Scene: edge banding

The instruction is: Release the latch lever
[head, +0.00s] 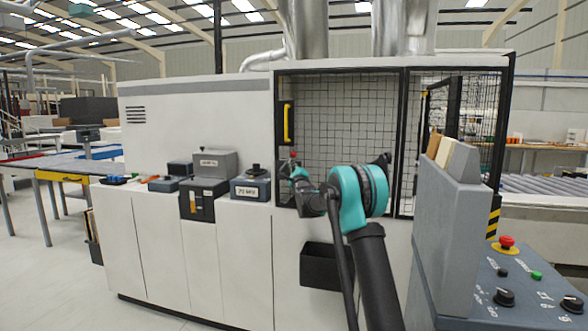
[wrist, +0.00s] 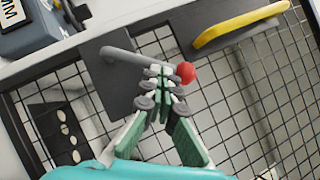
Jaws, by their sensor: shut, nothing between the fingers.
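The latch lever (wrist: 127,56) is a grey bar with a red knob (wrist: 186,72) at its end, set on a dark plate (wrist: 106,82) by the mesh door. The red knob also shows small in the head view (head: 293,154). My gripper (wrist: 162,78) is shut and empty. Its fingertips overlap the knob end of the lever in the wrist view, just left of the knob; I cannot tell whether they touch it. In the head view my gripper (head: 297,172) is in front of the door's lower left corner, and my arm hides part of the door.
A yellow handle (head: 287,123) is on the mesh door (head: 345,110), above the lever. Grey boxes (head: 250,188) stand on the counter to the left. A black bin (head: 318,265) hangs below. A control panel (head: 520,280) with a red button is at the right.

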